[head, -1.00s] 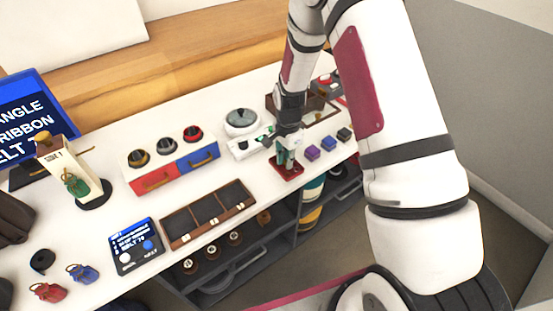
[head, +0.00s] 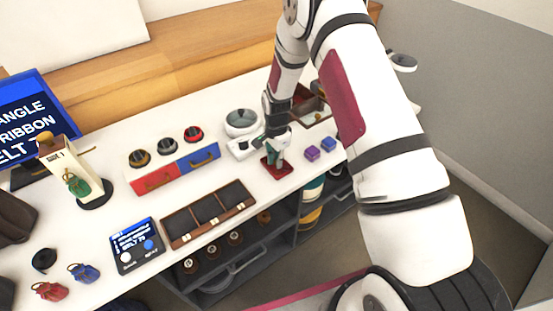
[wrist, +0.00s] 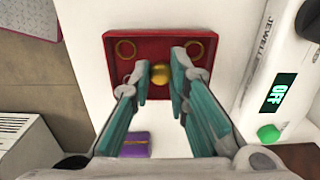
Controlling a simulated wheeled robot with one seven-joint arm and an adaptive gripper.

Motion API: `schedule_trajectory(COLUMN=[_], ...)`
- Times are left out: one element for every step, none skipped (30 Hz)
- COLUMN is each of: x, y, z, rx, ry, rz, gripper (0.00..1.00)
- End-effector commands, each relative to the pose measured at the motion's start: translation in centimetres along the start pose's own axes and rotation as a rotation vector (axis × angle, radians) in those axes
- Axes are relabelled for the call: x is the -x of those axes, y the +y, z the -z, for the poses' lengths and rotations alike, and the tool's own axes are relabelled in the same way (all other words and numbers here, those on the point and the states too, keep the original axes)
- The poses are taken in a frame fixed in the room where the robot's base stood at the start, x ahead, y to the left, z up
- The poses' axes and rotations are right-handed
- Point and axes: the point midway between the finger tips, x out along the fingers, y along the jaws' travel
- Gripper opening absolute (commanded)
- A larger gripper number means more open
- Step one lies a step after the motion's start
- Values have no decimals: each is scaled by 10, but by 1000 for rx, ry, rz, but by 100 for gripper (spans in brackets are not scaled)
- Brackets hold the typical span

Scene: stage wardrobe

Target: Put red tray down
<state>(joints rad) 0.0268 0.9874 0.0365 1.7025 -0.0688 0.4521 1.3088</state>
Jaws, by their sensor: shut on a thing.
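The red tray (head: 268,170) is a small square tray over the white table's front part, left of two small cubes. In the wrist view the red tray (wrist: 150,46) has gold rings in its far corners and a round gold knob (wrist: 160,74) in the middle. My gripper (wrist: 161,82) is shut on this knob, its teal fingers on either side. In the head view my gripper (head: 276,150) points down onto the tray. I cannot tell whether the tray's underside touches the table.
A purple cube (head: 312,153) and a blue cube (head: 328,144) stand just right of the tray. A white scale (head: 241,122) is behind it. The red and blue drawer box (head: 172,163) and the brown compartment case (head: 207,213) are to the left. Open shelves lie below the table edge.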

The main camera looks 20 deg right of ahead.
Motion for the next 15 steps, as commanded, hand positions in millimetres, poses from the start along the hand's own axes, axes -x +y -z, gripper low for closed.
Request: schedule_trajectory(x=[-2,-3,-2,-2,-2,-2,-2,-2,-2,-2,-2,-2,-2,-1,1], y=[0,0,0,0,0,0,0,0,0,0,0,0,0,0,0], z=[0,0,0,0,0,0,0,0,0,0,0,0,0,0,0], rx=[0,1,1,0,0,0,0,0,0,0,0,0,0,0,0], ry=[0,0,0,0,0,0,0,0,0,0,0,0,0,0,0], rz=[-1,-1,-1,-1,-1,-1,-1,-1,-1,-1,-1,-1,-1,0,0], gripper=[0,19,28,34,36,36,36,36,36,36,36,36,36,36,36])
